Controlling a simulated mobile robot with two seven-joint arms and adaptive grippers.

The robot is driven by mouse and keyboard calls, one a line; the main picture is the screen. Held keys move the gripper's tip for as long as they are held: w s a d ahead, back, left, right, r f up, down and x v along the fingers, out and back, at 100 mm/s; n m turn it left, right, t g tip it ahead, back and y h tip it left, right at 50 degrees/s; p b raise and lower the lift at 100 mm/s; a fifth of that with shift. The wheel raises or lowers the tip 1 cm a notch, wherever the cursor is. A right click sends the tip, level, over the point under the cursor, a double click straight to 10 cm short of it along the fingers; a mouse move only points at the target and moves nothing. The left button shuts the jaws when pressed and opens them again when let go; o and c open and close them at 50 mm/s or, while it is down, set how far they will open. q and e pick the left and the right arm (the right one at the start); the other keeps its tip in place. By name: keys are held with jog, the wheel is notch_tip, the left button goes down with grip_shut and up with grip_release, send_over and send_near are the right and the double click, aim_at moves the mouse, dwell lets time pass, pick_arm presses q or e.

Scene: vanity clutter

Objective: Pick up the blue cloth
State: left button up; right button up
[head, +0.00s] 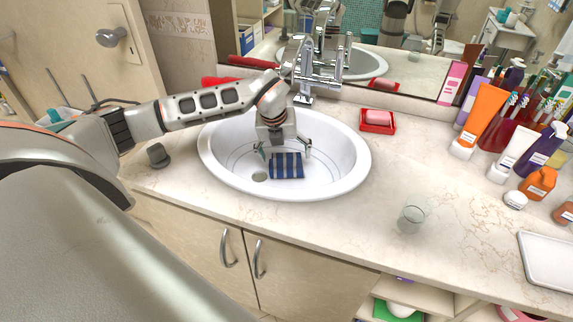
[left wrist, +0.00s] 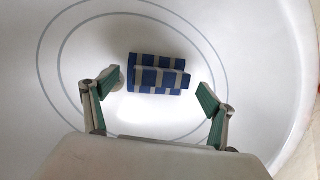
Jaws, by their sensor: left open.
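The blue cloth (head: 286,165) is blue with pale stripes and lies folded or rolled in the white sink basin (head: 345,160). It also shows in the left wrist view (left wrist: 158,74), ahead of the fingertips and roughly centred between them. My left gripper (head: 284,153) reaches down into the basin over the cloth. Its two green-padded fingers are spread wide in the left wrist view (left wrist: 157,92), with nothing between the pads. I cannot tell the exact height of the fingers above the cloth. My right gripper is not in view.
A chrome faucet (head: 318,70) stands behind the basin, close to my left arm. A red soap dish (head: 378,122) and a clear glass (head: 412,216) are to the right. Several tubes and bottles crowd the far right, including an orange tube (head: 481,117).

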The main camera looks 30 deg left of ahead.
pick_arm(q)
jog(key=shift+w+f, duration=0.2)
jog(key=shift+f, duration=0.45)
jog(key=c, duration=1.2)
jog(key=shift+r, duration=0.1)
